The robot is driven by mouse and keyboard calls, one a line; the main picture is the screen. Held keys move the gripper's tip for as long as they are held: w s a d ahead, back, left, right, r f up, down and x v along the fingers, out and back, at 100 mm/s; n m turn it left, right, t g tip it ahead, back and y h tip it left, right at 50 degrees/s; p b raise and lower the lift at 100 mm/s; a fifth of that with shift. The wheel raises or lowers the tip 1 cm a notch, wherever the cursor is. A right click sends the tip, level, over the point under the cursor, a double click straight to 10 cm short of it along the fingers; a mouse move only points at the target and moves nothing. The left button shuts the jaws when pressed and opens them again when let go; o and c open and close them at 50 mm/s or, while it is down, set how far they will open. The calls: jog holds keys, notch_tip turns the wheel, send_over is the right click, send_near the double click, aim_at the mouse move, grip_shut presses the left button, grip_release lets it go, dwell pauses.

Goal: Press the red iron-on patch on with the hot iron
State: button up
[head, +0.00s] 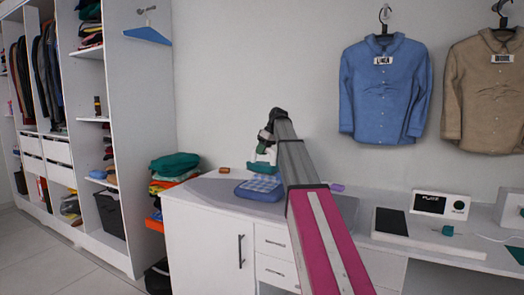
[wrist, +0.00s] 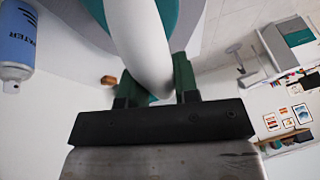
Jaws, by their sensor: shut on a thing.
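My gripper (head: 268,137) is over the left part of the white desk, partly hidden by my arm. In the wrist view my gripper (wrist: 157,76) has its green fingers on either side of a white handle and is shut on it. The handle belongs to the white and teal iron (wrist: 138,35). In the head view the iron (head: 263,157) hangs just above a blue checked pad or folded cloth (head: 259,188); I cannot tell whether they touch. I cannot make out a red patch in either view.
The desk (head: 205,191) carries a small orange-brown object (head: 224,170), a purple block (head: 337,187) and a display unit (head: 440,204) at right. A blue water spray can (wrist: 18,42) shows in the wrist view. Folded clothes (head: 175,165) are stacked left of the desk.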

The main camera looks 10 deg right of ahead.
aim_at(262, 163)
jog(key=shift+f, duration=2.8)
jog(key=shift+f, duration=0.55)
dwell(1.9)
jog(key=shift+r, duration=0.15)
dwell(1.0)
jog(key=shift+r, duration=3.9)
